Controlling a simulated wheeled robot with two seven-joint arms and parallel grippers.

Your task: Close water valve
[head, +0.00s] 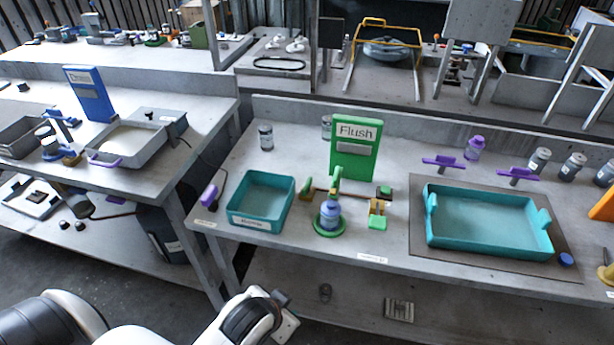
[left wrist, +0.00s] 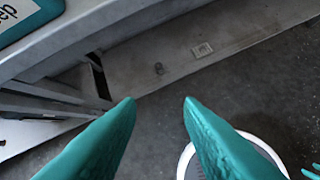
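The flush station stands on the right bench, with a green "Flush" sign (head: 355,148). In front of the sign are a thin brown pipe, a green spout (head: 336,181) and a bottle (head: 330,212) on a round green base. Right of the bottle is a small yellow and green fitting (head: 377,213) that looks like the valve; its handle position is too small to tell. My left gripper (left wrist: 159,100) has two teal fingers spread apart with nothing between them, over the floor in front of the bench. It is well away from the valve. My right gripper is not identifiable in either view.
A teal bin (head: 262,222) is left of the bottle; a larger teal tray (head: 490,250) sits on a mat to the right. Purple handles (head: 442,161) and several small jars (head: 540,158) line the back. The bench front edge lies between my left arm and the station.

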